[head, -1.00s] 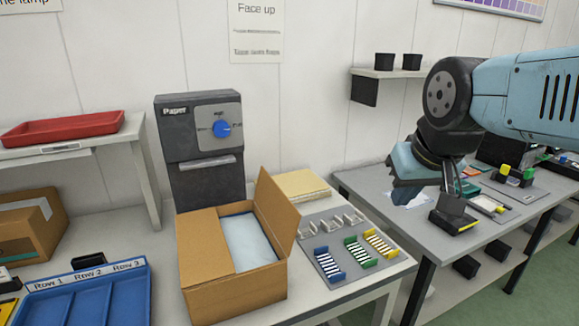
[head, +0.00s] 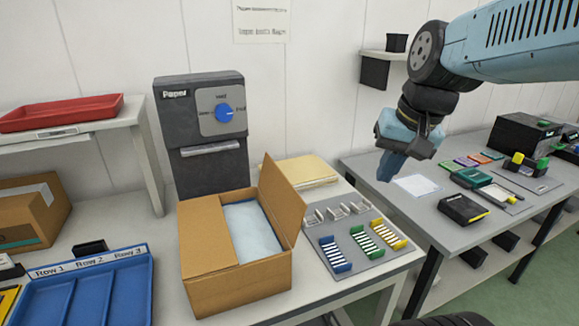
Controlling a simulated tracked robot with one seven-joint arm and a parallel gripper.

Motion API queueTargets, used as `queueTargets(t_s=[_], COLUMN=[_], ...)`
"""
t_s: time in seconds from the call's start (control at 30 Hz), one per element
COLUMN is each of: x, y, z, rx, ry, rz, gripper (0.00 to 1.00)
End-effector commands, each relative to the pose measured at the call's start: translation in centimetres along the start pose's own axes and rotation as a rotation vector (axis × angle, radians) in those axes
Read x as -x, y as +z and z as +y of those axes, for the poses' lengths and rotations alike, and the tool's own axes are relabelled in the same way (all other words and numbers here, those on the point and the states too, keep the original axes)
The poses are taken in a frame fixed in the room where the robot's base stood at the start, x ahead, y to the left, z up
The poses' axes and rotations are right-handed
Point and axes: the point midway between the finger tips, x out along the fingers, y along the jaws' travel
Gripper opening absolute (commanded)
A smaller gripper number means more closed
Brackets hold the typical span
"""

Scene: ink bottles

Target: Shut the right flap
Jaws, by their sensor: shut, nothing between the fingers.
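A cardboard box (head: 237,285) stands on the near table in the head view, with pale blue-white packing (head: 251,231) showing inside. Its left flap (head: 206,234) lies folded down over the left part of the opening. Its right flap (head: 281,200) stands up, tilted outward to the right. My gripper (head: 390,172) is up and to the right of the box, apart from the flap, above the left end of the far table. It points down and its fingers look closed and empty.
Right of the box is a grey mat (head: 352,240) with blue, green and yellow racks. Behind it lie a yellowish stack (head: 300,171) and a dark paper dispenser (head: 203,135). A blue row tray (head: 85,290) is at left. The air between gripper and flap looks clear.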

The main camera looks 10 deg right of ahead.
Motion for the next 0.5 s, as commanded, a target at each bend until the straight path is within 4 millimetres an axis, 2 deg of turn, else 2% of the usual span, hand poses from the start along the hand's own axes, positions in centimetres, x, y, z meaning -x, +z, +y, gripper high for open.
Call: queueTargets(t_s=[0.5], x=[-4.3], y=[-7.0], z=[-4.0], rx=[-0.619], ry=[-0.169], rz=[-0.548], gripper=[0.00])
